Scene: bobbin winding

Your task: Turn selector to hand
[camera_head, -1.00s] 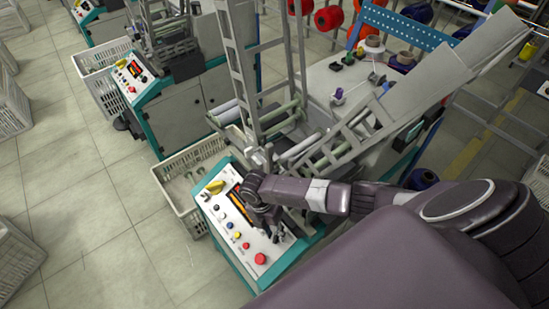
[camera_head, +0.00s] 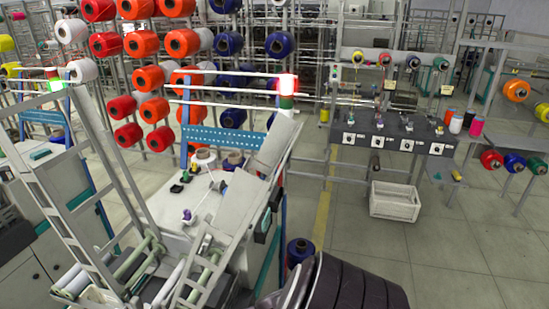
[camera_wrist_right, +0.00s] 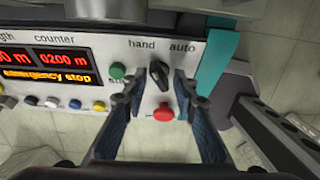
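In the right wrist view, the black selector (camera_wrist_right: 158,74) sits on a light control panel, below the printed words "hand" and "auto". Which word its handle points to is hard to tell. My right gripper (camera_wrist_right: 158,83) is over it with its two dark fingers apart, one on each side of the selector. Whether a finger touches it is not clear. In the head view the control panel and the gripper are out of frame, and only a dark part of my arm shows at the bottom. My left gripper is not in view.
A red button (camera_wrist_right: 163,114) lies below the selector and a green button (camera_wrist_right: 117,71) to its left. The lit display (camera_wrist_right: 45,65) reads "emergency stop". The head view shows the winding machine frame (camera_head: 105,170), a bobbin rack and a white crate (camera_head: 394,201) on open floor.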

